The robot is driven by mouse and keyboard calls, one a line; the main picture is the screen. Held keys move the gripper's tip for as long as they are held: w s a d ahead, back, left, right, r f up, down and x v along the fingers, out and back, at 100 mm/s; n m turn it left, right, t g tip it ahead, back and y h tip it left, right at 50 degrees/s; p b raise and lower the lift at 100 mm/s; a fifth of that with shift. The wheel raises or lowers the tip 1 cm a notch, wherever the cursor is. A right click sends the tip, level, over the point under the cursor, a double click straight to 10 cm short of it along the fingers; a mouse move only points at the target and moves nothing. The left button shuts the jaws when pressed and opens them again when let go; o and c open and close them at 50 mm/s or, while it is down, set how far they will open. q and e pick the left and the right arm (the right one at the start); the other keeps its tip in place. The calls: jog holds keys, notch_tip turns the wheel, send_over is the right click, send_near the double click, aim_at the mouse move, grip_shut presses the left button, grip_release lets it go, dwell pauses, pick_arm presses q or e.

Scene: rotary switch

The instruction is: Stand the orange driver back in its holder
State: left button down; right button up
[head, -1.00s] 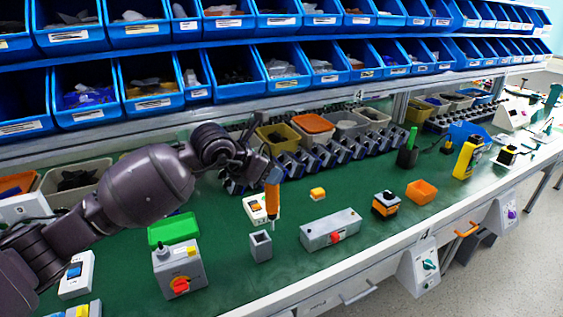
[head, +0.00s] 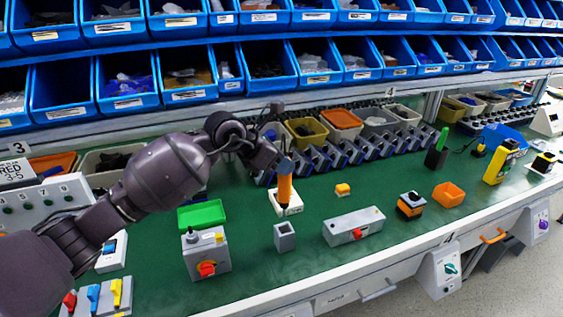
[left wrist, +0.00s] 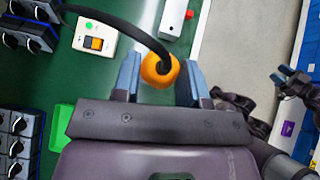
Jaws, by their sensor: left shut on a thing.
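My left gripper (head: 284,164) is shut on the orange driver (head: 285,186) and holds it upright above the green bench. In the left wrist view the driver's rounded orange end (left wrist: 160,70) sits between the two blue-grey fingers (left wrist: 160,82). A black cable runs across beside that end. A small grey square open-topped box (head: 285,238), which looks like the holder, stands nearer the bench's front edge, apart from the driver. The driver's lower end overlaps a white switch box (head: 288,205) in the head view. A dark gripper (left wrist: 290,82), apparently my right one, shows small at right in the wrist view.
A long grey box with a red button (head: 354,227) stands right of the holder. A grey rotary switch box (head: 206,255) and a green tray (head: 201,215) stand left. An orange bin (head: 448,195) is further right. Blue bins line the back.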

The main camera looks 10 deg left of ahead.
aim_at(281, 196)
jog(key=shift+n, duration=0.7)
pick_arm(q)
jog(key=shift+f+b, duration=0.85)
jog(key=shift+f, duration=0.75)
jog(key=shift+f+b, duration=0.4)
jog(key=shift+f, duration=0.35)
notch_tip(281, 196, down, 2)
jog(key=shift+f+b, duration=0.2)
jog(key=shift+b, duration=0.45)
jog(key=shift+f+b, duration=0.4)
jog(key=shift+f, duration=1.1)
pick_arm(e)
notch_tip(281, 196, down, 4)
jog(key=shift+w+a, duration=0.1)
jog(key=shift+a, duration=0.05)
pick_arm(q)
jog(key=shift+f, duration=0.15)
jog(key=shift+f, duration=0.15)
pick_arm(e)
jog(key=shift+a, duration=0.1)
